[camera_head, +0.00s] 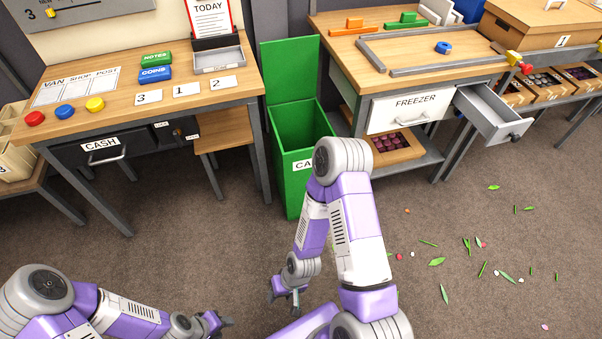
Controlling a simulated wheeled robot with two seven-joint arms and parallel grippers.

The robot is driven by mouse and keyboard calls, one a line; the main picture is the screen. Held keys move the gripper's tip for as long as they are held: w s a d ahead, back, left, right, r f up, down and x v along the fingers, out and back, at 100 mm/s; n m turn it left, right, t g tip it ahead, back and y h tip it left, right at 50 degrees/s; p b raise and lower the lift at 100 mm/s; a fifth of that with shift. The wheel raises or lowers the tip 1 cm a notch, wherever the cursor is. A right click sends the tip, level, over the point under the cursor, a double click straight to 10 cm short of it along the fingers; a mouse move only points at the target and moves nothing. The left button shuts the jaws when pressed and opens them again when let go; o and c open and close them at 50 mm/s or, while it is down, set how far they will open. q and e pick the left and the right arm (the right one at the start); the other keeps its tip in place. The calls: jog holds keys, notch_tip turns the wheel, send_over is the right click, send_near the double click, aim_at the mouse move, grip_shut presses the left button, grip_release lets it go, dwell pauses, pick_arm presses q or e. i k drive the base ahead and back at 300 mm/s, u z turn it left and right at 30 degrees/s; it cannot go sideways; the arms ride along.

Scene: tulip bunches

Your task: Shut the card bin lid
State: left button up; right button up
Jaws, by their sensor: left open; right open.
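The green card bin (291,178) stands on the floor between the two tables. Its green lid (290,70) is open and stands upright at the back, so the dark green inside shows. A white label on the bin's front is partly covered by my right arm. My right gripper (285,298) is open and empty, pointing down low in front of the bin and apart from it. My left gripper (228,321) is open and empty near the bottom edge, left of the right one. Both are well below the lid in the picture.
The left table (222,99) has a cash drawer (104,148), coloured buttons and number cards. Leaves and petals (437,262) lie on the floor at right. The floor left of the bin is clear.

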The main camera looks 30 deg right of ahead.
aim_at(290, 66)
jog(key=k, duration=0.5)
jog(key=z, duration=0.55)
jog(key=i, duration=0.4)
jog(key=z, duration=0.4)
